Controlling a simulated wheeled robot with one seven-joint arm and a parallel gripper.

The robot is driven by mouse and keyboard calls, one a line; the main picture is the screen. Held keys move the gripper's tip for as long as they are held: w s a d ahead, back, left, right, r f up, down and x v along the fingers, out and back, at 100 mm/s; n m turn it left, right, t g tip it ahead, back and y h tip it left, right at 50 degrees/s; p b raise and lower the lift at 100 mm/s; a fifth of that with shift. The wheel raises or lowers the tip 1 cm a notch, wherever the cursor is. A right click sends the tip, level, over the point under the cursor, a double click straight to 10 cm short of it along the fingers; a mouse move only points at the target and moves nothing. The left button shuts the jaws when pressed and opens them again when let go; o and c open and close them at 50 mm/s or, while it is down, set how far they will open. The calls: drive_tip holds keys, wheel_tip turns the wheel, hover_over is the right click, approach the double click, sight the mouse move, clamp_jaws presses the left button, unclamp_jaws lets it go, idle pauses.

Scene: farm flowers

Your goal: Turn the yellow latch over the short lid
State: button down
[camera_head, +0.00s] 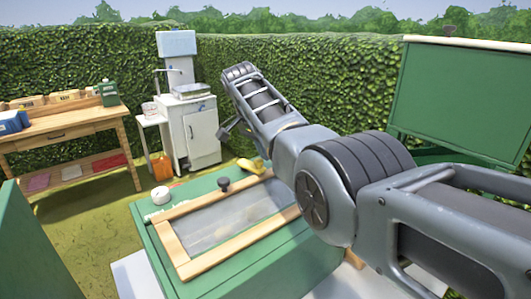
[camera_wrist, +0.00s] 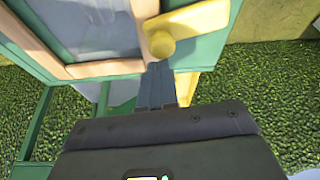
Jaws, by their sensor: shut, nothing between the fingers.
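The short lid, a pale wooden frame (camera_head: 178,249) around a cloudy pane, lies closed on the green box (camera_head: 185,290); its frame also shows in the wrist view (camera_wrist: 92,70). The yellow latch (camera_wrist: 203,24) has a round knob at its left end, close to the frame's corner; whether it overlaps the wood I cannot tell. A yellow piece (camera_head: 259,166) at the box's far edge in the head view looks like the latch. My gripper (camera_wrist: 159,68) is shut and empty, its tips just below the knob; contact is unclear. The fingers are not clearly visible in the head view.
A black knob (camera_head: 223,183) stands at the lid's far side. A white round object (camera_head: 160,195) sits on the box's left edge. A wooden workbench (camera_head: 75,128) and a white cabinet with a sink (camera_head: 195,130) stand behind. A green panel (camera_head: 465,95) rises at right.

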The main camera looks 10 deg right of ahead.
drive_tip(key=shift+w+a+b, duration=0.4)
drive_tip(key=shift+w+b, duration=0.15)
drive_tip(key=shift+b, duration=1.15)
drive_tip(key=shift+d, duration=0.1)
drive_tip(key=d+p, duration=0.1)
drive_tip(key=d+r+p, duration=0.1)
drive_tip(key=d, duration=0.1)
drive_tip(key=shift+s+r, duration=0.1)
drive_tip(key=shift+r, duration=0.1)
drive_tip(key=shift+d+r, duration=0.25)
drive_tip(key=shift+r, duration=0.05)
drive_tip(key=w+v, duration=0.1)
drive_tip(key=v, duration=0.7)
drive_tip(key=shift+w+a+r, duration=0.3)
drive_tip(key=shift+a+r, duration=0.15)
drive_tip(key=shift+a, duration=0.05)
